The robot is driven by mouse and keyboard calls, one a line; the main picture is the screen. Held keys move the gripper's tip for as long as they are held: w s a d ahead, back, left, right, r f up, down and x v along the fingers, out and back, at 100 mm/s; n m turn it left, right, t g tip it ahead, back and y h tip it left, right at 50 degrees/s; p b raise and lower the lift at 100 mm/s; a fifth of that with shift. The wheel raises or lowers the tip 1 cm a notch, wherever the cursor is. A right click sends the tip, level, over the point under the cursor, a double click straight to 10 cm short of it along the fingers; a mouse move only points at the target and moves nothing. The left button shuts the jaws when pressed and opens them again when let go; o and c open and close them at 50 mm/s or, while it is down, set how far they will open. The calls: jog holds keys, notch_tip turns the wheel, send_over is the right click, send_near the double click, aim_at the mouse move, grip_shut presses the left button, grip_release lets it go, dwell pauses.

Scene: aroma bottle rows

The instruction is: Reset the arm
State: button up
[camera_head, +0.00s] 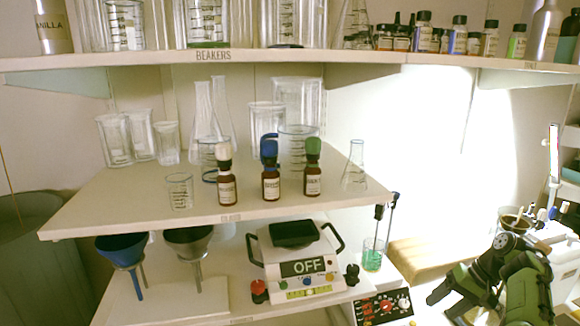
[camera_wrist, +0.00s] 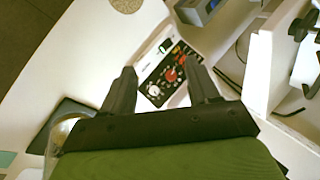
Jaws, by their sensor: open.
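My gripper (camera_wrist: 161,74) is open and empty in the wrist view, with its two dark fingers apart. Beyond the fingers, a control panel (camera_wrist: 167,74) with red and white knobs shows between them. In the head view my green and black arm is at the lower right, right of the shelves and in front of the bench, clear of the bottles. Three brown bottles stand upright in a row on the middle shelf: one with a white cap (camera_head: 226,180), one with a blue cap (camera_head: 270,180) and one with a green cap (camera_head: 313,179).
The middle shelf (camera_head: 100,204) also holds beakers and flasks. Below it stand funnels (camera_head: 122,250), a scale (camera_head: 300,268) reading OFF and a knobbed control box (camera_head: 384,308). The upper shelf (camera_head: 300,57) holds glassware and small bottles. A wooden block (camera_head: 425,250) lies left of my arm.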

jog(key=s+a+r+n+h, duration=0.2)
jog(key=s+a+r, duration=0.1)
jog(key=a+r, duration=0.65)
jog(key=s+a+r+n+h, duration=0.15)
jog(key=a+r, duration=0.45)
jog(key=a, duration=0.6)
jog(key=s+a+r+t+h, duration=0.1)
jog(key=s+a, duration=0.2)
jog(key=s, duration=0.4)
jog(key=s+a+r+h, duration=0.1)
jog(key=s+a+h, duration=0.15)
jog(key=s, duration=0.35)
jog(key=s+a+f+t+y, duration=0.1)
jog(key=s+f, duration=0.4)
jog(key=s, duration=0.7)
jog(key=shift+a+f+t, duration=0.15)
jog(key=shift+f+t, duration=0.2)
jog(key=shift+t, duration=0.35)
jog(key=shift+n, duration=0.25)
